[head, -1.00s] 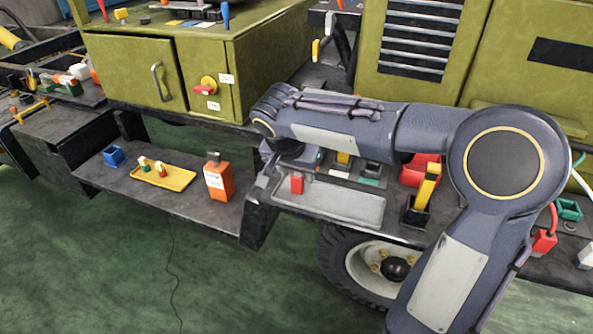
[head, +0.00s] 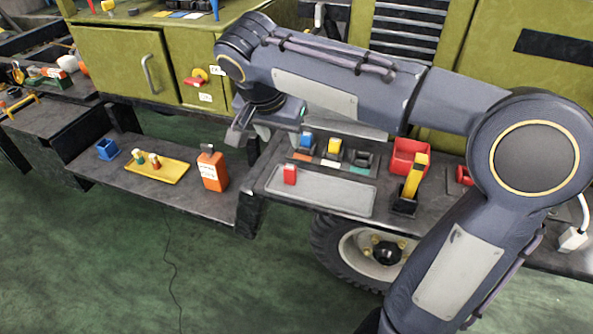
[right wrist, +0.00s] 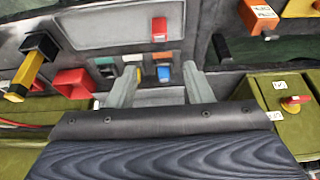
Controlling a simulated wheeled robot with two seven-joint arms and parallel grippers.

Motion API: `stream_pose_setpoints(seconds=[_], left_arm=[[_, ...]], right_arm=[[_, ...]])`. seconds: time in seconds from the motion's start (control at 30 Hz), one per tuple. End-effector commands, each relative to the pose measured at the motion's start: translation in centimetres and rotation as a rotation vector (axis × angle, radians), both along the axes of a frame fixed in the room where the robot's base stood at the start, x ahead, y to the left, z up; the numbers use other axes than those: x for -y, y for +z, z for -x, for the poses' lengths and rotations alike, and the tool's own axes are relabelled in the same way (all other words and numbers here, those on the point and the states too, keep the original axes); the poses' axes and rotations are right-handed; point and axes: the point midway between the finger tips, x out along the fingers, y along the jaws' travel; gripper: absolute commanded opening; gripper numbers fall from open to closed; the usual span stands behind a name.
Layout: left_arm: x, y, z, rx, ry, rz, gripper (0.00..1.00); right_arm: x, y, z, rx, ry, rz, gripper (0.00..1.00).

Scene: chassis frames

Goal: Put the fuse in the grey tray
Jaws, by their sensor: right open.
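A small red block (head: 290,174), perhaps a fuse, stands in the left part of the grey tray (head: 335,196). Behind the tray, a blue block (head: 306,141) and a yellow block (head: 334,147) sit in dark holders; a third holder (head: 362,158) looks empty. I cannot tell which block the task means. My right gripper (head: 264,132) is open and empty, left of the holders and above the bench. In the right wrist view, its fingers (right wrist: 160,86) are apart, with the blue block (right wrist: 163,73) seen between them and the red block (right wrist: 159,30) beyond. My left gripper is not in view.
A red bin (head: 408,155) and a yellow-handled lever (head: 415,176) stand right of the holders. On the lower left shelf are an orange box (head: 213,171), a yellow tray (head: 172,178) with small pegs and a blue cup (head: 108,149). Green cabinets (head: 120,65) rise behind.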

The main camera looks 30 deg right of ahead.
Motion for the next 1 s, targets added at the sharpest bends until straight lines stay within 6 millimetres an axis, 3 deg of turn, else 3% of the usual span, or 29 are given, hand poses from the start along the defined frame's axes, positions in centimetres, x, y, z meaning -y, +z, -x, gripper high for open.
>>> stream_pose_setpoints(seconds=[0.17,0.3,0.4,0.5,0.6,0.73,1.0], left_arm=[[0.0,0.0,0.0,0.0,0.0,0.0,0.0],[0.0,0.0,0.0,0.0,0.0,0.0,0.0],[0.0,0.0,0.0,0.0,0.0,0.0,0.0],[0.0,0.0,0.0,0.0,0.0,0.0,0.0],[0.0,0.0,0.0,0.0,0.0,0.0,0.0],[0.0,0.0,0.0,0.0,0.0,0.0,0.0],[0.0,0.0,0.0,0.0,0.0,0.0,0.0]], right_arm=[[1.0,-1.0,2.5,-0.027,0.089,-0.042,0.46],[1.8,-4.1,8.4,-0.045,0.314,-0.157,0.46],[1.2,-6.9,12.9,-0.001,0.487,-0.243,0.46],[-0.1,-9.5,16.3,0.081,0.622,-0.3,0.46],[-1.4,-11.3,18.4,0.165,0.712,-0.323,0.46],[-2.4,-12.6,19.6,0.233,0.771,-0.327,0.46],[-2.7,-12.9,19.8,0.248,0.788,-0.325,0.46]])
